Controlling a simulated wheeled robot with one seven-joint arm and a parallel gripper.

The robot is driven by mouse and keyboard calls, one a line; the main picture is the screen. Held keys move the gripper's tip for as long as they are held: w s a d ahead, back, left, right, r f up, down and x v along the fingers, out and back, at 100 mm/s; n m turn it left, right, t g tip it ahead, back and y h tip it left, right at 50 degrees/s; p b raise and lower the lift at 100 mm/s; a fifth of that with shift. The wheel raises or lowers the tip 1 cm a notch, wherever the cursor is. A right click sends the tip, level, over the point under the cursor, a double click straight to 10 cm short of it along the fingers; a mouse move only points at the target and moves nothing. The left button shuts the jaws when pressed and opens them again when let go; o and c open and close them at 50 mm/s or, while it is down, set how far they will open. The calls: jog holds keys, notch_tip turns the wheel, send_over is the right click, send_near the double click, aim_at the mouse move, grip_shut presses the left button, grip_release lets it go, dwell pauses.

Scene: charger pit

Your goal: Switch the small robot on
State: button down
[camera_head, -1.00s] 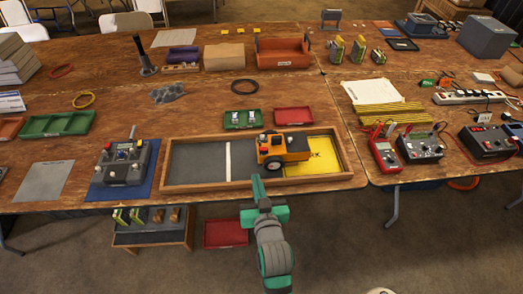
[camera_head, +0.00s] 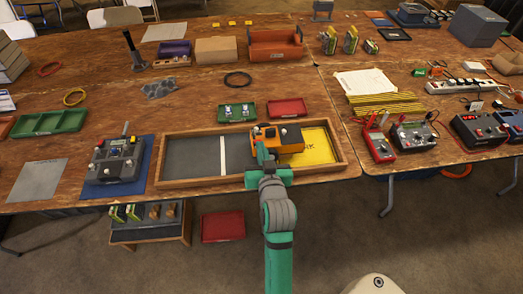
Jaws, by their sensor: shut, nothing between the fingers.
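The small robot (camera_head: 291,139) is an orange wheeled block with a dark top. It sits in the wooden-rimmed pit (camera_head: 170,184), on the edge of the yellow pad (camera_head: 318,148) at the right end. My green and grey gripper (camera_head: 261,150) reaches in from the front. Its shut, empty tip overlaps the front left part of the small robot in this view. I cannot tell whether it touches. The tip hides part of the robot's left side, and its switch is too small to make out.
A controller box (camera_head: 116,160) stands on a blue mat left of the pit. Green (camera_head: 238,112) and red (camera_head: 287,107) trays lie behind the pit. Red meters (camera_head: 378,146) and a power strip (camera_head: 459,86) are on the right table. The dark left part of the pit is clear.

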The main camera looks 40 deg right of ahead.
jog(key=w+d+f, duration=0.3)
jog(key=w+f, duration=0.3)
jog(key=shift+w, duration=0.35)
jog(key=shift+d, duration=0.1)
